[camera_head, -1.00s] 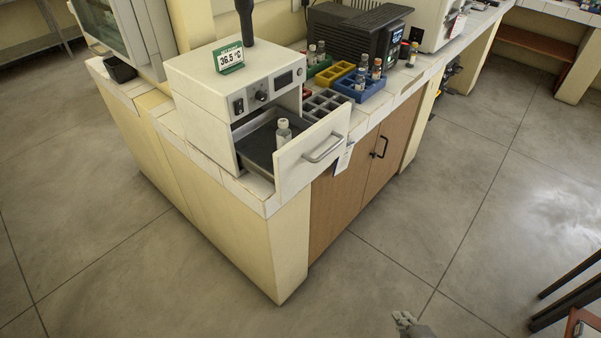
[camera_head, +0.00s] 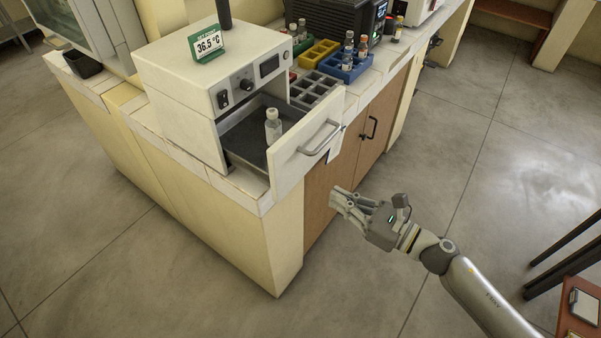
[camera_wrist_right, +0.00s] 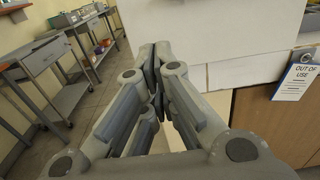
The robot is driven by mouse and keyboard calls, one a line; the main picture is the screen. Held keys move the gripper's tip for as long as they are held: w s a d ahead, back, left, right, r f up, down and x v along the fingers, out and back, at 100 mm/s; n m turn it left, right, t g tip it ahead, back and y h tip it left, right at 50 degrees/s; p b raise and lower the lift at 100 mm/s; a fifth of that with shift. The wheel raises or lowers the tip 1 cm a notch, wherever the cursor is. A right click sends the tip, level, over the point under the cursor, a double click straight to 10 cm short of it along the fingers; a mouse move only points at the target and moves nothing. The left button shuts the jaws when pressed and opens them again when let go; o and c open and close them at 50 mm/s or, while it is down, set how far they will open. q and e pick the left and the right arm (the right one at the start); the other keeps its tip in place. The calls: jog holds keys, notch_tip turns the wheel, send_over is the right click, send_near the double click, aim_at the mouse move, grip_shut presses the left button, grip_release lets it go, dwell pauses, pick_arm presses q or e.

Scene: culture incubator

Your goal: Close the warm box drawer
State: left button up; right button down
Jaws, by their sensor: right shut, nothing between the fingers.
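The warm box (camera_head: 205,85) is a white box with a 36.5 °C sign, standing on the counter corner. Its drawer (camera_head: 290,165) is pulled open, with a bar handle (camera_head: 322,138) on the white front. A capped vial (camera_head: 273,127) stands upright inside the drawer. My right gripper (camera_head: 334,200) is shut and empty, lower right of the drawer front and apart from it in the head view. In the right wrist view the shut fingers (camera_wrist_right: 154,62) point toward a white panel (camera_wrist_right: 205,30), seemingly the drawer front. My left gripper is not in view.
Blue (camera_head: 350,66), yellow (camera_head: 318,53) and grey (camera_head: 312,88) racks stand on the counter behind the drawer. Wooden cabinet doors (camera_head: 350,150) with a dark handle lie below. An "OUT OF USE" tag (camera_wrist_right: 297,78) hangs at right. The floor in front is clear.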

aim_at(291, 172)
jog(key=p+x, duration=0.3)
jog(key=x, duration=0.6)
jog(key=shift+w+a+r, duration=0.1)
jog(key=shift+w+a, duration=0.1)
jog(key=shift+a, duration=0.05)
jog(key=shift+w+a, duration=0.4)
jog(key=shift+a, duration=0.15)
jog(key=shift+w+a, duration=0.3)
jog(key=shift+a, duration=0.05)
jog(key=b+x, duration=0.2)
jog(key=x, duration=0.2)
jog(key=b+x, duration=0.3)
jog(key=x, duration=0.2)
jog(key=b+x, duration=0.2)
jog(key=x, duration=0.3)
jog(key=shift+a+f, duration=0.1)
jog(key=shift+f, duration=0.2)
jog(key=shift+w+a+b, duration=0.4)
jog(key=shift+a+b, duration=0.05)
jog(key=shift+r, duration=0.2)
jog(key=shift+a+r, duration=0.1)
jog(key=shift+r, duration=0.15)
jog(key=shift+w, duration=0.1)
